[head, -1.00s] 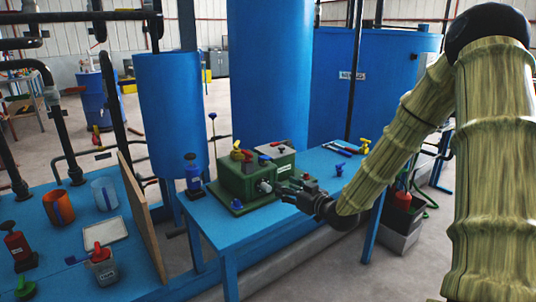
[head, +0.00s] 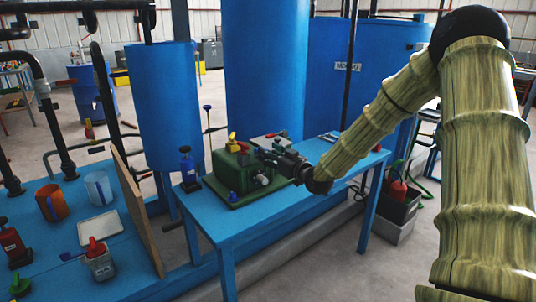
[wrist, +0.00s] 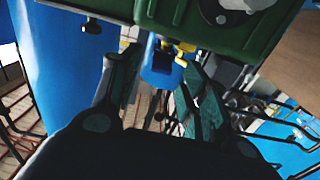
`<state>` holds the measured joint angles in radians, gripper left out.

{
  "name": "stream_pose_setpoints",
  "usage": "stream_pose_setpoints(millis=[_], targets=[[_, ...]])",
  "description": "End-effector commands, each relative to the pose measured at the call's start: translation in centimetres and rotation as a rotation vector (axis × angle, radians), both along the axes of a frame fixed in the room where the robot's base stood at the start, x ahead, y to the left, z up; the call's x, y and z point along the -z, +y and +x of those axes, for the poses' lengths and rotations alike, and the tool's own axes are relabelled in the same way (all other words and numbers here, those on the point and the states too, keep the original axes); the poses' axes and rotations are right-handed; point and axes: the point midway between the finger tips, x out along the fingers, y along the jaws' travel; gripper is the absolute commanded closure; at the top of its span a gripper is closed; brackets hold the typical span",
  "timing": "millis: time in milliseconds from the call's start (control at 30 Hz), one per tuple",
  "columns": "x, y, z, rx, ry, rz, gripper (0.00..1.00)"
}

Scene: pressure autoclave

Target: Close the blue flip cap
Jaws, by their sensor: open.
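A green box (head: 228,172) with red and yellow levers on top stands on the blue table. My gripper (head: 262,154) is at the upper right side of this box, and its fingers partly hide the box top. In the wrist view, the dark fingers of my gripper (wrist: 163,68) are spread apart. A bright blue part (wrist: 160,72) with small yellow pieces beside it shows between them, close to the edge of the green box (wrist: 205,25). I cannot tell if this is the flip cap, or whether a finger touches it.
A blue bottle (head: 188,172) stands left of the green box. A wooden board (head: 138,212) borders the left table, which holds an orange mug (head: 52,202) and a white tray (head: 99,228). Large blue tanks (head: 265,70) stand behind.

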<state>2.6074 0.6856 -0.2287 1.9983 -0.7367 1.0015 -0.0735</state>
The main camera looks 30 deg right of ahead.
Motion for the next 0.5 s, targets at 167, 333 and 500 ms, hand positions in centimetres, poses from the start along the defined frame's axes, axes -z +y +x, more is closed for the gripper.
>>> stream_pose_setpoints(millis=[167,333,500], targets=[[0.0,0.1,1.3,-0.001,0.000,0.000,0.55],[0.0,0.2,1.6,-0.001,0.000,0.000,0.55],[0.0,0.2,1.6,-0.001,0.000,0.000,0.55]])
